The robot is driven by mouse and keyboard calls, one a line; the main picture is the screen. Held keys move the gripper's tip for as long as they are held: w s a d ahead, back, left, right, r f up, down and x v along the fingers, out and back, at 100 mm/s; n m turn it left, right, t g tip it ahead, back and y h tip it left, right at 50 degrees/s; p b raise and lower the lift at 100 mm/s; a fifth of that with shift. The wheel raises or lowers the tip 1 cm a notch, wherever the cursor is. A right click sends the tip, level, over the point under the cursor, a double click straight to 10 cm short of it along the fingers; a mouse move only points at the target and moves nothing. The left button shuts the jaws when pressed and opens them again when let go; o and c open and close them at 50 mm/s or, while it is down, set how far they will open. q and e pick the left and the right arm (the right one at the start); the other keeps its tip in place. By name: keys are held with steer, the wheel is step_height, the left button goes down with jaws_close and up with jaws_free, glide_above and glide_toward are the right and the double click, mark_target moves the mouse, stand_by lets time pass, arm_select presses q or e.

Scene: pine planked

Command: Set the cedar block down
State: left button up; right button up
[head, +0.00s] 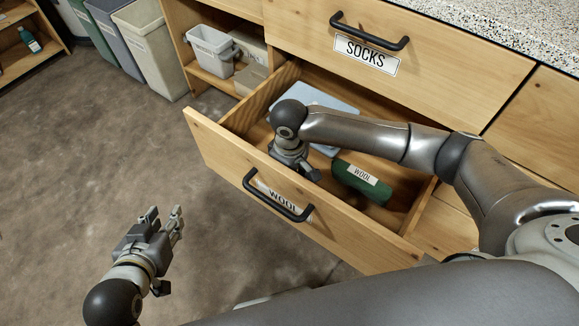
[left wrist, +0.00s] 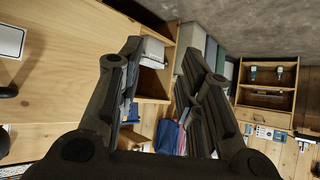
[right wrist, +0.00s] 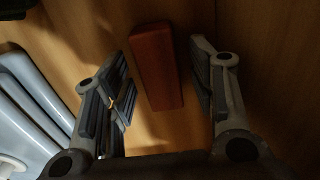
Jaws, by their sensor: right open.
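The cedar block (right wrist: 157,68) is a reddish-brown bar in the right wrist view. It appears to rest on the wooden floor of the open drawer (head: 215,145), between the spread fingers of my right gripper (head: 304,176), with a gap on each side. In the head view my right gripper reaches down inside the drawer, and the block is hidden there behind the gripper and drawer front. My left gripper (head: 163,222) is open and empty, out over the floor left of the drawer; its spread fingers also show in the left wrist view (left wrist: 160,75).
The drawer front carries a black handle (head: 277,197) and a WOOL label. Inside lie a green case (head: 362,182) labelled WOOL and a pale blue item (head: 318,97). A closed SOCKS drawer (head: 400,60) is above. Bins (head: 150,45) stand at the back left; the floor is clear.

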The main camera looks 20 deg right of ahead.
steer(key=shift+r, duration=0.35)
step_height(320, 180, up, 6)
steer(key=p, duration=0.3)
steer(key=shift+r, duration=0.2)
arm_select(q)
steer(key=s+a+f+g+p, duration=0.1)
steer(key=s+a+g, duration=0.1)
steer(key=s, duration=0.3)
steer(key=s+a+f+g+y, duration=0.1)
steer(key=s+f+g, duration=0.1)
steer(key=s+g, duration=0.2)
steer(key=shift+s+a+g+y+p, duration=0.3)
steer(key=shift+s+a+g+p, duration=0.1)
steer(key=shift+s, duration=0.9)
arm_select(e)
steer(key=shift+r, duration=2.5)
arm_select(q)
steer(key=shift+f, duration=0.1)
arm_select(e)
steer(key=shift+c, duration=0.2)
